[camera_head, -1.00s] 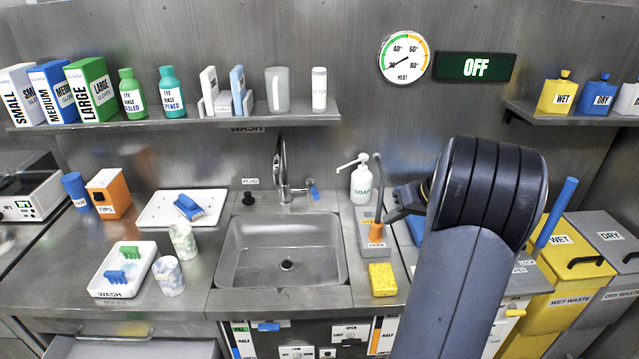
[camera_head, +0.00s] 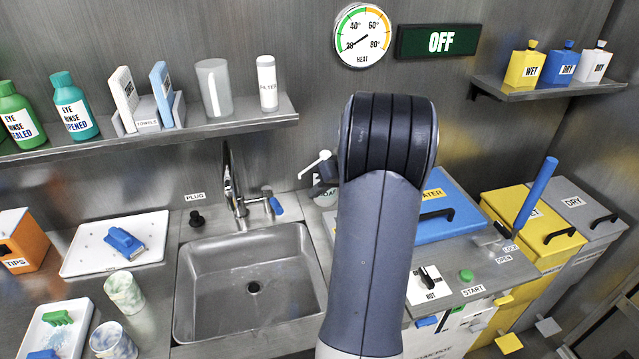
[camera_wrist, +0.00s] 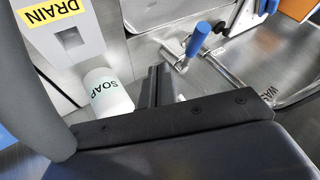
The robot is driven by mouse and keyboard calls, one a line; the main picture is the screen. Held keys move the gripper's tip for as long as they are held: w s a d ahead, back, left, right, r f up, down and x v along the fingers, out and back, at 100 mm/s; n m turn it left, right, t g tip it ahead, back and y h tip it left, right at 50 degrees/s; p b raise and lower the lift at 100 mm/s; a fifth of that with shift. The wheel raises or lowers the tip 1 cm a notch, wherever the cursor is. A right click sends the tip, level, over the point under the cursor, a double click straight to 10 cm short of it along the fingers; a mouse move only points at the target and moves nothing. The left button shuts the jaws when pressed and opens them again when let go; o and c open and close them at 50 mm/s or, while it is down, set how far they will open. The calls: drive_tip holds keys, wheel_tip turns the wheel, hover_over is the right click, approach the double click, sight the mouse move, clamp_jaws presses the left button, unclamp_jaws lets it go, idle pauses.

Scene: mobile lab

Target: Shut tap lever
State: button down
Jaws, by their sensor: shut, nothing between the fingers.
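The tap (camera_head: 231,180) stands at the back edge of the sink, with its short blue lever (camera_head: 276,206) on the right side. In the wrist view the blue lever (camera_wrist: 198,40) stands out near the top middle, beside the grey tap body. My gripper (camera_wrist: 157,78) is shut and empty. In the wrist view its dark fingers are to the lower left of the lever, apart from it in the picture. In the head view my arm hides the gripper. Whether water runs is not clear.
A soap bottle (camera_wrist: 107,92) stands close beside my gripper, left in the wrist view. The sink (camera_head: 250,285) is empty. A shelf (camera_head: 150,135) hangs above the tap. A blue lid (camera_head: 440,215) and a tall blue handle (camera_head: 536,192) are right of my arm.

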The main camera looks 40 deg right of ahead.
sight(273, 200)
drive_tip(key=w+a+f+p, duration=0.1)
drive_tip(key=w+a+f, duration=0.2)
drive_tip(key=w+a, duration=0.1)
drive_tip(key=shift+w+a+f+p, duration=0.2)
drive_tip(key=shift+a+p, duration=0.1)
drive_tip(key=shift+a, duration=0.4)
drive_tip(key=a+b, duration=0.2)
drive_tip(key=b, duration=0.2)
drive_tip(key=shift+f, duration=0.1)
idle(0.4)
